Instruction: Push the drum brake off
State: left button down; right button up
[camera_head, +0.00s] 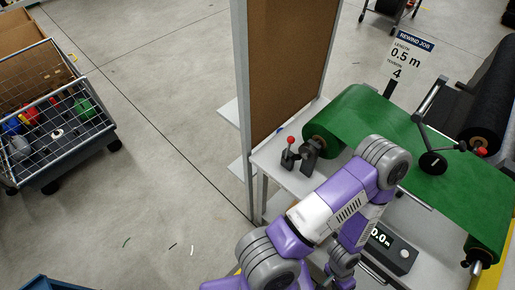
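A small lever with a red knob (290,140) stands on a dark base on the light table. It is beside the near left end of a green roll (350,112) and looks like the drum brake lever. The lever is nearly upright; I cannot tell which setting it is in. A dark bracket (309,155) stands between it and the roll end. One purple and white arm of mine rises from the bottom, bends over the green sheet and folds back down. The lever is clear of this arm. Neither gripper's fingers show.
A sign (404,56) reads rewind job, length 0.5 m, 4. A counter box (390,249) reads 0.0 m. A black roll (492,105) and a black jointed arm (431,120) are at right. A brown panel (284,65) stands behind the lever.

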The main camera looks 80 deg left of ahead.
aim_at(291, 139)
jog(key=u, duration=4.3)
jog(key=k, duration=0.45)
jog(key=z, duration=0.95)
